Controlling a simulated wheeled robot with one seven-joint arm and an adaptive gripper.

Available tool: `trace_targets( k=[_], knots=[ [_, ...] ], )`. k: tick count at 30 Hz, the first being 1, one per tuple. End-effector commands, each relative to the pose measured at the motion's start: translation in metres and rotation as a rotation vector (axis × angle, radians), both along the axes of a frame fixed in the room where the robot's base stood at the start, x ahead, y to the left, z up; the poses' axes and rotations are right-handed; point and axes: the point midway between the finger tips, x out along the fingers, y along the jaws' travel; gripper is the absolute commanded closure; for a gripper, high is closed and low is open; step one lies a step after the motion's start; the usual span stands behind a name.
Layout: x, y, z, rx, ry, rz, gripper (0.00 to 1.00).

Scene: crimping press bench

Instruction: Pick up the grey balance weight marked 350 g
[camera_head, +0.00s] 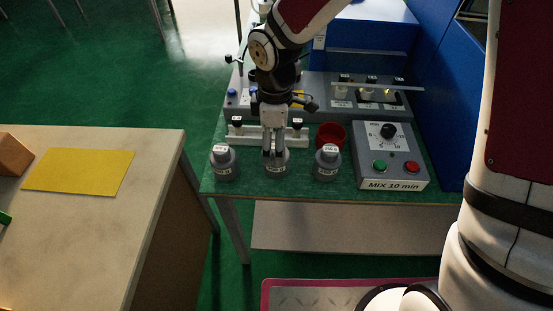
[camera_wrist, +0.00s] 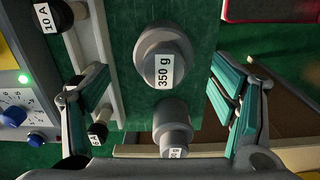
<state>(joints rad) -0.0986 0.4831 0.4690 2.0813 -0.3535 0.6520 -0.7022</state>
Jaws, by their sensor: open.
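The grey balance weight marked 350 g (camera_wrist: 164,48) stands upright in the wrist view, between the two finger lines and slightly beyond the tips. In the head view it appears to be the middle weight (camera_head: 276,170) of three on the green bench, its top partly hidden by my fingers. My gripper (camera_head: 273,152) is open and points down over it; its teal-padded fingers (camera_wrist: 158,82) lie on either side in the wrist view. I cannot tell whether the fingertips reach below its top. It looks untouched.
Similar weights stand left (camera_head: 225,165) and right (camera_head: 327,165), close by. The bench's front edge is near. A table with a yellow sheet (camera_head: 78,171) stands left.

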Motion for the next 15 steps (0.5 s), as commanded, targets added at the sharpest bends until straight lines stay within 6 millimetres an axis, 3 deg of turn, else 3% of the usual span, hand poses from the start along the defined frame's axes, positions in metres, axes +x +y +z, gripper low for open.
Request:
trace_targets(
  k=[6,15],
  knots=[
    [-0.004,-0.003,-0.032,-0.001,0.003,0.0,0.22],
    [-0.004,-0.003,-0.038,-0.001,0.0,-0.001,0.22]
  ],
)
